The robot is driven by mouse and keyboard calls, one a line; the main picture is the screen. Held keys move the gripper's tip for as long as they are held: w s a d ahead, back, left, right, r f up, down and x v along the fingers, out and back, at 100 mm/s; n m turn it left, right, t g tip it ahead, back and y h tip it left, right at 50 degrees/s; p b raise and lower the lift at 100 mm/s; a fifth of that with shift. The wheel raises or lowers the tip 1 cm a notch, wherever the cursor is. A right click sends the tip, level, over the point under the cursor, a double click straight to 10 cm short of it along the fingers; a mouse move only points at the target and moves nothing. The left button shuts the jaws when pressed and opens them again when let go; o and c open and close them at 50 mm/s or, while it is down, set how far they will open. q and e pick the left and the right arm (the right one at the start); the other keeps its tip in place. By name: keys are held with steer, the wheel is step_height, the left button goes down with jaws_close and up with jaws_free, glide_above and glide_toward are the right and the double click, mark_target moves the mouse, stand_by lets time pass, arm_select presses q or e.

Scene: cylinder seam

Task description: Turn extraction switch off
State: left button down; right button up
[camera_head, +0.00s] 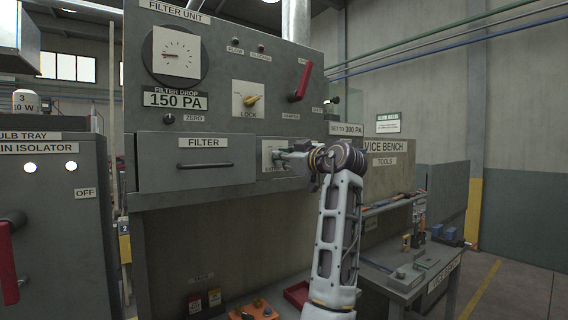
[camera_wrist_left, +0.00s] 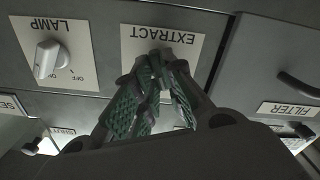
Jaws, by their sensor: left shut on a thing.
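The extraction switch sits on a light plate (camera_wrist_left: 190,42) marked EXTRACT, upside down in the wrist view. In the head view the plate (camera_head: 267,147) is on the front of the filter unit, right of the FILTER drawer. My left gripper (camera_wrist_left: 161,62) has its green-padded fingers together over the middle of this plate, shut on the switch knob. The fingers hide the knob, so its setting cannot be read. In the head view the left gripper (camera_head: 280,157) reaches the plate from the right. My right gripper is not in view.
A white LAMP knob (camera_wrist_left: 47,58) is on the neighbouring plate. The FILTER drawer (camera_head: 199,160) has a dark handle. Above are a yellow LOCK knob (camera_head: 250,100), a red lever (camera_head: 301,83) and a dial (camera_head: 176,54). The vice bench (camera_head: 392,160) stands at the right.

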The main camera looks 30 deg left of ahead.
arm_select(q)
steer(key=shift+n, duration=0.7)
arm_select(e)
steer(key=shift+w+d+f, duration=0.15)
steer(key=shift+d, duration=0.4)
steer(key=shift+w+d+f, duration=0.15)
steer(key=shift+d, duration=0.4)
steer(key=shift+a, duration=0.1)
arm_select(q)
steer(key=c, duration=1.5)
jaws_free()
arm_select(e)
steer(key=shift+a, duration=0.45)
arm_select(q)
steer(key=shift+d, duration=0.15)
steer(key=v, duration=1.1)
steer(key=shift+s+d, duration=0.2)
steer(key=shift+d, duration=0.1)
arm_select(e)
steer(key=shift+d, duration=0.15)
